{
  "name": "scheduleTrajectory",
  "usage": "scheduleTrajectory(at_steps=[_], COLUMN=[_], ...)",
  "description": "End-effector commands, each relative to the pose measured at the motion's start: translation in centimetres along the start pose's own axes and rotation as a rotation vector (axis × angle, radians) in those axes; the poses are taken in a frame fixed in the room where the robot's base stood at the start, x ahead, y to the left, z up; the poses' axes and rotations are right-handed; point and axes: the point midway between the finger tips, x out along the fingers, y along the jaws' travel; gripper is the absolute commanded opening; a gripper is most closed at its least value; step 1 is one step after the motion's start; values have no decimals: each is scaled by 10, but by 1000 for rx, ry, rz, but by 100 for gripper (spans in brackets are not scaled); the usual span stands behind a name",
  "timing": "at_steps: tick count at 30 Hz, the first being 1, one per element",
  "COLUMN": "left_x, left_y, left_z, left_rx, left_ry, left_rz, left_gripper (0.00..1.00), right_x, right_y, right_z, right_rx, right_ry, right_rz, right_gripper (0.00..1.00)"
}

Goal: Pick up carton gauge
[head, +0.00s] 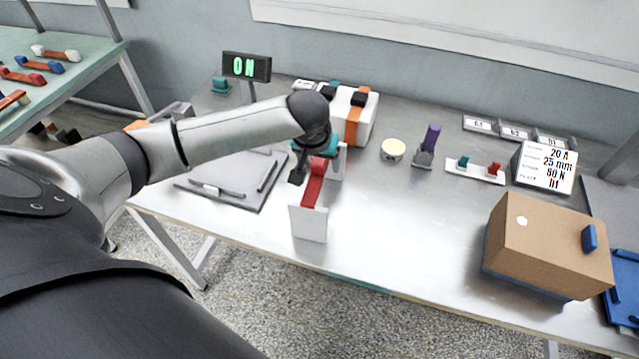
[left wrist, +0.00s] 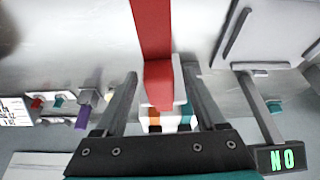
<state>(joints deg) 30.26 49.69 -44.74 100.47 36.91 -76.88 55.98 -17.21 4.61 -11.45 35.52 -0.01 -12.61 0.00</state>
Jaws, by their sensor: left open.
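A red bar (head: 314,186) spans between white upright plates (head: 308,222) near the table's front edge; nothing marks it by name as the carton gauge. My left gripper (head: 305,168) is at the bar's far part, pointing down. In the left wrist view the open fingers (left wrist: 158,72) stand on either side of the red bar (left wrist: 151,35), with gaps on both sides. I cannot tell how deep they reach around it. A brown carton (head: 545,245) with a blue handle (head: 589,238) sits at the table's right. My right gripper is not in view.
Behind the bar stands a white box with an orange band (head: 352,120). A round cream item (head: 393,150), purple-handled item (head: 430,140) and label card (head: 545,168) stand right. The front middle is clear.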

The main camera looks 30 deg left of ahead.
Motion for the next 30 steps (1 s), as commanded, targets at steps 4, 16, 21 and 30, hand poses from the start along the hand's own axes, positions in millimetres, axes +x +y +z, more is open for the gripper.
scheduleTrajectory(at_steps=[4,16,21,30], left_x=[20,25,25,25], left_y=[0,0,0,0], left_z=[0,0,0,0], left_rx=[1,1,1,1], left_ry=[2,2,2,2], left_rz=[0,0,0,0], left_gripper=[72,65,46,12], right_x=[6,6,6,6], right_y=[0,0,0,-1], right_z=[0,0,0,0], right_rx=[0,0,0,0], right_ry=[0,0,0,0], right_rz=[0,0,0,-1], right_gripper=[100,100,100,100])
